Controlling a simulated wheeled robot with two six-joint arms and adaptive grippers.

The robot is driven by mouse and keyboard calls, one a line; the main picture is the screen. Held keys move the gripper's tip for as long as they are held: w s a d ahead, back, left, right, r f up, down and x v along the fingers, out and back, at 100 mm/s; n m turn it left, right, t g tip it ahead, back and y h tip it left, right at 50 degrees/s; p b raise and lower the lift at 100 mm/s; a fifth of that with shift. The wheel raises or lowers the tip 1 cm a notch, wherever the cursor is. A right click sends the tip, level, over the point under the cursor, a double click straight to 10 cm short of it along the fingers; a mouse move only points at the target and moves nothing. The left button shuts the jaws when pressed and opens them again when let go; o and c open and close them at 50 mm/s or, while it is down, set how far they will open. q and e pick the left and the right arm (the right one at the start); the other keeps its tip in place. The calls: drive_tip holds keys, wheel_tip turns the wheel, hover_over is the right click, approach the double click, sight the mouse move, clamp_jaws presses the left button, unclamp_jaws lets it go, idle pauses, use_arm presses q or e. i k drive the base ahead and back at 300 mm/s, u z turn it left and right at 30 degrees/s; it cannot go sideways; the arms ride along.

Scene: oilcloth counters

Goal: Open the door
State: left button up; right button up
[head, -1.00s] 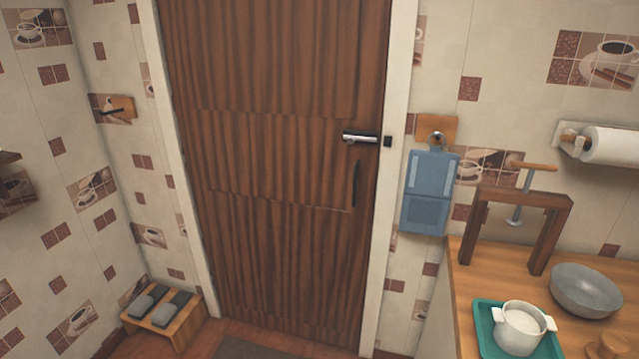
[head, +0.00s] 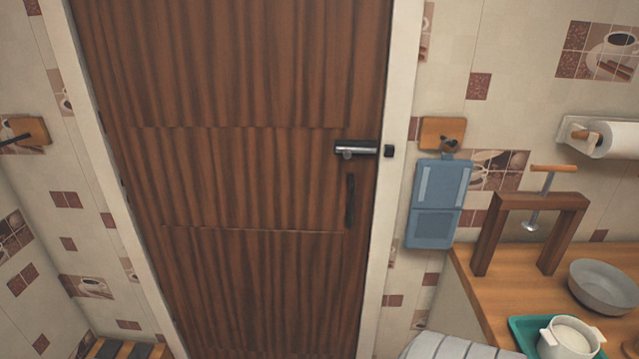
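The brown wood-grain door (head: 250,180) fills the middle of the head view and looks shut within its pale frame (head: 398,80). A silver lever handle (head: 357,148) on a dark mount sits near the door's right edge. A dark vertical pull (head: 350,200) is just below it. A small black block (head: 388,151) is on the frame beside the lever. Neither of my grippers is in view, and nothing is seen touching the door or its handle.
Right of the door, a blue hanging item (head: 440,203) hangs from a wooden wall hook. A wooden counter (head: 485,302) holds a clamp-like wooden frame (head: 540,202), a grey bowl (head: 604,288) and a white pot (head: 569,340) on a green tray. A low wooden rack (head: 105,347) stands lower left.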

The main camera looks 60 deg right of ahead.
sight(226, 121)
drive_tip(key=z, duration=0.55)
drive_tip(key=i, duration=0.85)
drive_tip(key=z, duration=0.75)
